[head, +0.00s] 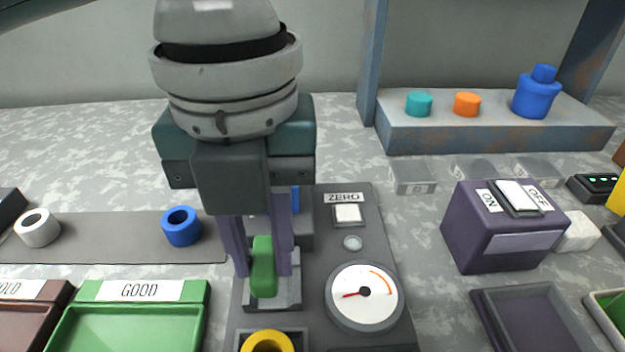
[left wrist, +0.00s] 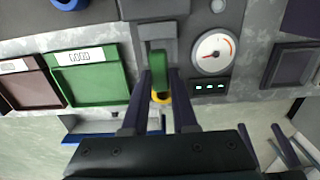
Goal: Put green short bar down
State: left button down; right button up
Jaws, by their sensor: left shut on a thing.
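The green short bar (head: 263,268) stands upright between the two purple fingers of my left gripper (head: 260,262) in the head view. My left gripper is shut on it. The bar's lower end is at a small grey socket (head: 287,293) on the dark panel; I cannot tell whether it rests on the bottom. In the left wrist view the green bar (left wrist: 157,66) also shows between the fingers (left wrist: 159,92), in front of the grey socket block.
A gauge (head: 365,294) and a ZERO button (head: 348,213) are right of the gripper. A yellow ring (head: 267,342) sits just in front. A green GOOD tray (head: 196,315) and a blue ring (head: 181,227) lie left. A purple switch box (head: 490,250) stands right.

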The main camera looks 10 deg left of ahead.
aim_at(264, 260)
pick_arm(q)
notch_tip(264, 260, down, 4)
jog(key=shift+f+b, duration=0.15)
jog(key=shift+b, duration=0.4)
jog(key=shift+f, duration=0.1)
jog(key=c, duration=0.7)
grip_release()
